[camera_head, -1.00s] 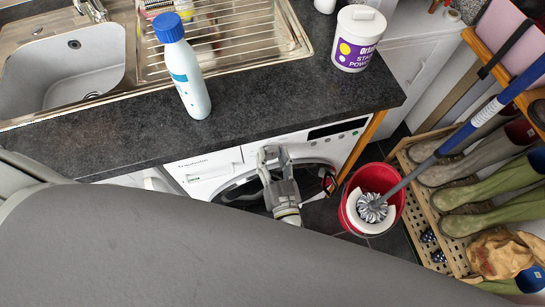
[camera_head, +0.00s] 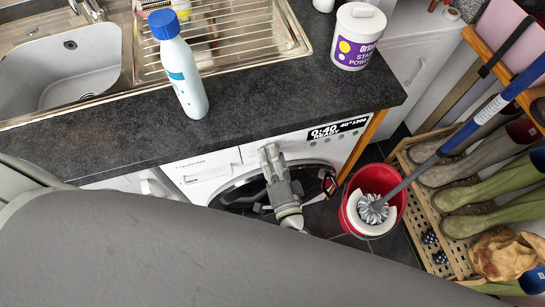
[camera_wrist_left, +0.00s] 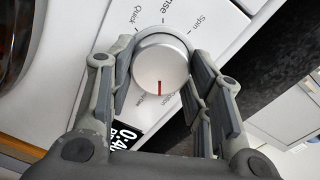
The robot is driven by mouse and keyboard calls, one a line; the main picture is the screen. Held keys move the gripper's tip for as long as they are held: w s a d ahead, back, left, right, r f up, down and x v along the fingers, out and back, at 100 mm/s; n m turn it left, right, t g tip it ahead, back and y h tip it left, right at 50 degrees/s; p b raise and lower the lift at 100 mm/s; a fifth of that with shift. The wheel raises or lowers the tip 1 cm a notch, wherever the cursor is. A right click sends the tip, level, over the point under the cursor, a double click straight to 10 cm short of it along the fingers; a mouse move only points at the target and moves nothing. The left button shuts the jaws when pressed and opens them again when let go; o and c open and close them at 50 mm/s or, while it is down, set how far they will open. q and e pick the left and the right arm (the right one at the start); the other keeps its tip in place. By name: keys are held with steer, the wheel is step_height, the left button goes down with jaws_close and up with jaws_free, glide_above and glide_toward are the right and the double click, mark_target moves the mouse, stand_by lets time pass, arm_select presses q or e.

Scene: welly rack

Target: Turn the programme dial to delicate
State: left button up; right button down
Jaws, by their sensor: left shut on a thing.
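The programme dial (camera_wrist_left: 161,75) is a round silver knob with a red mark at its lower edge in the left wrist view. The labels Quick, part of another ending "nse", and Spin show above it; those below are mostly covered. My left gripper (camera_wrist_left: 160,60) is shut on the dial, a finger on each side. In the head view my left gripper (camera_head: 269,152) reaches the washing machine's front panel (camera_head: 205,168) and hides the dial. The display (camera_head: 338,130) is lit and reads 0:40, READY, 40° and 1200. My right gripper is not in view.
The dark worktop (camera_head: 270,95) overhangs the machine and holds a blue-capped bottle (camera_head: 182,70) and a white tub (camera_head: 354,45). A red mop bucket (camera_head: 350,222) stands right of the machine. A wooden rack (camera_head: 418,205) with wellies is farther right.

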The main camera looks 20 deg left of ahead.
arm_select(q)
steer(key=shift+f+m+g+y+p, duration=0.2)
steer(key=shift+m+p, duration=0.55)
steer(key=shift+m, duration=2.45)
steer(key=shift+m+y+p, duration=0.35)
steer(key=shift+m+p, duration=0.45)
steer(key=shift+m, duration=2.4)
steer(key=shift+f+m+g+y+p, duration=0.2)
steer(key=shift+m+p, duration=0.55)
steer(key=shift+m, duration=2.45)
steer(key=shift+r, duration=0.1)
steer(key=o, duration=1)
steer(key=shift+s, duration=0.1)
